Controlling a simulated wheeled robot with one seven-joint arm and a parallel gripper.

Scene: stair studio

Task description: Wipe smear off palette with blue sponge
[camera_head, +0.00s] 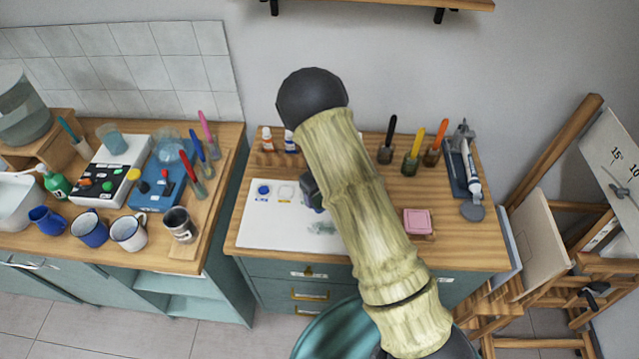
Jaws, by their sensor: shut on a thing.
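The white palette (262,232) lies flat on the wooden top of the middle cabinet. A blue paint blob and a pale ringed patch are at its back left. A grey-green smear (322,228) shows near its front, partly covered by my arm. My gripper (313,200) is mostly hidden behind my arm, over the palette behind the smear. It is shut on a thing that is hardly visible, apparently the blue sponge. I cannot tell whether that touches the palette.
A pink sponge (417,221) sits right of my arm. Jars with brushes (411,165) and a dark tray (462,172) with tubes stand behind it. Small paint bottles (267,139) stand at the back. The left counter holds mugs (128,232). An easel (560,235) stands right.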

